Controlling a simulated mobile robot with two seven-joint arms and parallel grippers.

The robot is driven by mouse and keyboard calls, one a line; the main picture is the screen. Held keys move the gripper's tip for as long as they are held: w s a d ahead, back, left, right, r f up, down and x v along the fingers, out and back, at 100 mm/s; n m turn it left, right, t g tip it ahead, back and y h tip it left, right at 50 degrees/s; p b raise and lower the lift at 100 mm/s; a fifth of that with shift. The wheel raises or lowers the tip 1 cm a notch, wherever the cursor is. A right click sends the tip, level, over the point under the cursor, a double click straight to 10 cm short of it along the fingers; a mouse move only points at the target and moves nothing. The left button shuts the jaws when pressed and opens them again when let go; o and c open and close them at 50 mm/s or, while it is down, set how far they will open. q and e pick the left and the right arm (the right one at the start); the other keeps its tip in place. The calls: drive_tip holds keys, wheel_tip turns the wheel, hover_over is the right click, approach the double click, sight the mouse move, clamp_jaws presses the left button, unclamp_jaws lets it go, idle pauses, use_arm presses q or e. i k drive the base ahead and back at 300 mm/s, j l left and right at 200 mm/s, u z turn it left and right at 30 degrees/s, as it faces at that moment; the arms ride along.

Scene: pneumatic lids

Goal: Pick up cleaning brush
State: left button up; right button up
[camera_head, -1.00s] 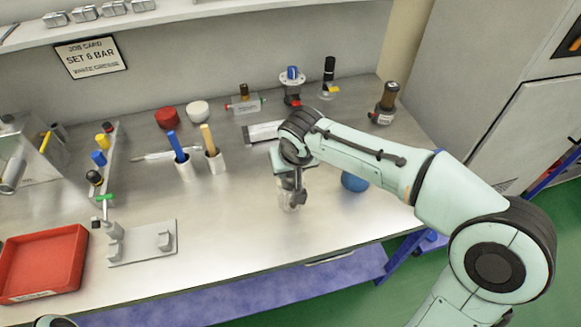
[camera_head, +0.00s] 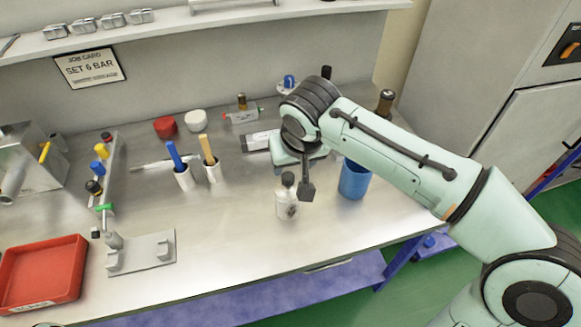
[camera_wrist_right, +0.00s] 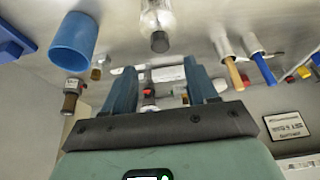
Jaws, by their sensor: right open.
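Two handled tools stand upright in white cups on the bench: one with a blue handle (camera_head: 173,153), one with a wooden handle (camera_head: 207,149). Their lower ends are hidden in the cups, so I cannot tell which is the cleaning brush. They also show in the wrist view, the blue one (camera_wrist_right: 265,70) and the wooden one (camera_wrist_right: 234,74). My right gripper (camera_head: 306,190) is open and empty, right of the cups and just beside a clear bottle with a black cap (camera_head: 287,205). Its two fingers show in the wrist view (camera_wrist_right: 162,82). My left gripper is out of view.
A blue cup (camera_head: 354,181) stands right of the gripper. A red tray (camera_head: 40,272) and a grey fixture plate (camera_head: 141,253) are at the left front. Red (camera_head: 165,127) and white (camera_head: 196,121) round containers stand behind the cups. The bench front between plate and bottle is clear.

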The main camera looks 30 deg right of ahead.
sight(171, 147)
drive_tip(key=k, duration=1)
